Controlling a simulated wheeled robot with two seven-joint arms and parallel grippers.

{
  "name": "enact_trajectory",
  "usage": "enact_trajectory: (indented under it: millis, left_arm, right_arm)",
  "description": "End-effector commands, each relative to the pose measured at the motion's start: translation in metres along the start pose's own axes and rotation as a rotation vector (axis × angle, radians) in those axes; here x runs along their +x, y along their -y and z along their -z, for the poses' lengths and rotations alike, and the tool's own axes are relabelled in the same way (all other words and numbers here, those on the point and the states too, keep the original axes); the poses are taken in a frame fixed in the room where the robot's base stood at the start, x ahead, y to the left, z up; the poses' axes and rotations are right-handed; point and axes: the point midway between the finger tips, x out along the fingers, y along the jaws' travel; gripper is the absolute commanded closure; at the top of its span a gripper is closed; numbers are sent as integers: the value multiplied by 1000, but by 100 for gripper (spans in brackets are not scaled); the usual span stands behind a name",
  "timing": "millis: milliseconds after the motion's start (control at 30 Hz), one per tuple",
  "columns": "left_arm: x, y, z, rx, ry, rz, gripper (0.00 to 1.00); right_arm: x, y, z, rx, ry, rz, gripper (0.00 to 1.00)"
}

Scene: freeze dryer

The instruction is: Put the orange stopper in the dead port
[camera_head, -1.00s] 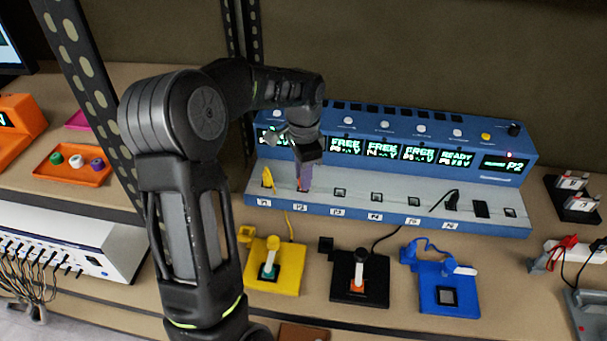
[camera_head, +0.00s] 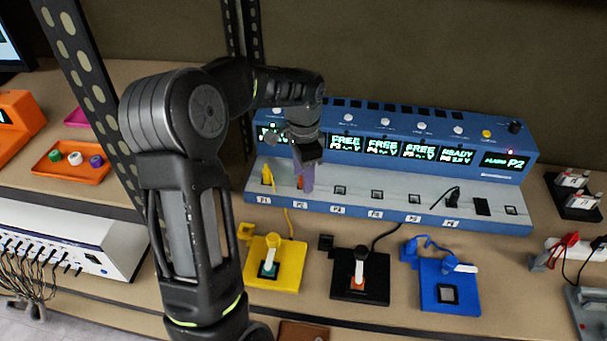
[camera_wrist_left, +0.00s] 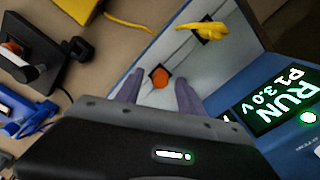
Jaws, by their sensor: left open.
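The orange stopper (camera_wrist_left: 160,77) sits in a black square port in the wrist view, on the pale front ledge beside the yellow plug (camera_wrist_left: 212,30). In the head view a little of the stopper (camera_head: 300,183) shows beside a purple finger, at the port labelled P2. My left gripper (camera_wrist_left: 158,92) is open, with its purple fingers apart on either side of the stopper and not visibly closed on it. It also shows in the head view (camera_head: 308,180), low over the ledge. My right gripper is out of view.
The blue console (camera_head: 480,215) has empty ports to the right and screens reading FREE, READY and P2. In front stand a yellow block (camera_head: 288,280), a black block (camera_head: 375,285) and a blue block (camera_head: 432,275). An orange tray (camera_head: 85,178) and a perforated post are at left.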

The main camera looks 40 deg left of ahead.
Motion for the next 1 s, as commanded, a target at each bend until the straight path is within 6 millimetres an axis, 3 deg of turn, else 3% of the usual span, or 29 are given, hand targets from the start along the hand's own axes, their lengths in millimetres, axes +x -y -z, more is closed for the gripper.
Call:
enact_trajectory:
  millis: [267,667,1000]
  left_arm:
    - [-14,1,1,0,-2,3,55]
    - [-73,0,1,1,-2,1,55]
    - [-78,0,0,0,0,0,55]
  right_arm:
    - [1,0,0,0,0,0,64]
    - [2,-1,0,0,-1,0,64]
    - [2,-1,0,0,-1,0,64]
